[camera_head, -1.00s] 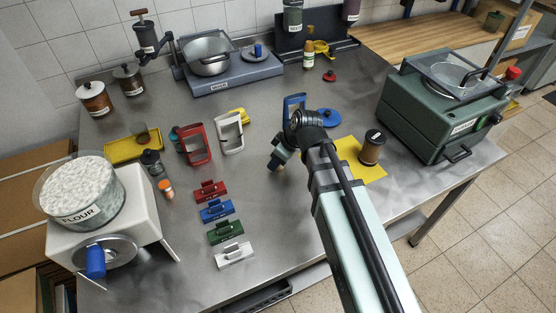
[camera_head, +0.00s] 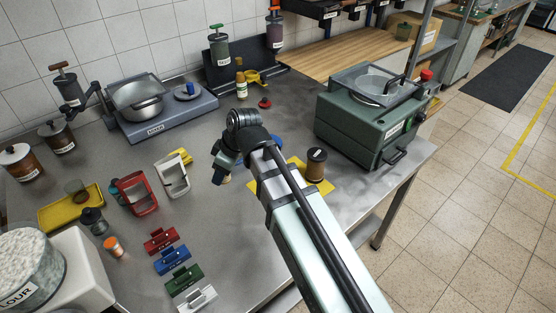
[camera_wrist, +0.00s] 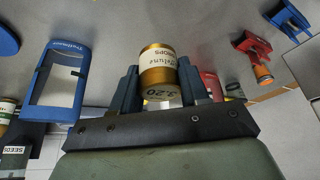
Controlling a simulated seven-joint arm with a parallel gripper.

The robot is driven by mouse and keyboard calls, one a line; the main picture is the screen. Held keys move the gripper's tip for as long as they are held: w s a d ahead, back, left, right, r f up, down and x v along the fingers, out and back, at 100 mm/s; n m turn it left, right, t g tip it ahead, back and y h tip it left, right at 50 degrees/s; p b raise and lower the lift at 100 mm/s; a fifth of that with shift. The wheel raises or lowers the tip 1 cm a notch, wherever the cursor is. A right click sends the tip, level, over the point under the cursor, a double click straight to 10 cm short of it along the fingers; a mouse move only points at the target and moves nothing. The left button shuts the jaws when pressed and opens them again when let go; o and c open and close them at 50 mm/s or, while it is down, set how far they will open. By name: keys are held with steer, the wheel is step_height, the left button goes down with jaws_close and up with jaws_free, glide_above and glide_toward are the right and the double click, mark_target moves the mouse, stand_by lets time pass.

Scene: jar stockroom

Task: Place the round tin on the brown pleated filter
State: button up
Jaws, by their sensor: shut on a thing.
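My gripper (camera_wrist: 157,82) is shut on a round gold tin (camera_wrist: 157,62) with a cream label, its fingers on both sides of it. In the head view my gripper (camera_head: 223,172) is above the steel table, right of the white frame, and mostly hidden by my own arm. Only a small gold patch of the tin (camera_head: 227,179) shows there. I cannot make out a brown pleated filter in either view. A brown jar with a dark lid (camera_head: 316,164) stands on a yellow mat (camera_head: 324,187) right of my arm.
A red frame (camera_head: 136,194) and a white frame (camera_head: 172,178) stand left of my gripper. A blue frame (camera_wrist: 60,80) shows in the wrist view. Several coloured clips lie in front. A green machine (camera_head: 365,125) stands at right.

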steer(key=w+d+r+m+t, duration=0.1)
steer(key=w+d+r+m, duration=0.15)
steer(key=w+d, duration=0.5)
steer(key=w+d+r+m, duration=0.25)
steer(key=w+d, duration=0.25)
steer(key=d, duration=0.6)
step_height(320, 180, up, 6)
steer(key=n, duration=0.4)
glide_above(312, 152)
steer(key=d, duration=0.2)
steer(key=shift+g, duration=0.4)
steer(key=shift+s+a+f, duration=0.1)
steer(key=shift+f, duration=2.35)
steer(key=shift+s+a+f, duration=0.1)
steer(key=shift+f, duration=2.35)
steer(key=o, duration=1.1)
steer(key=shift+f, duration=0.1)
steer(key=shift+c, duration=0.2)
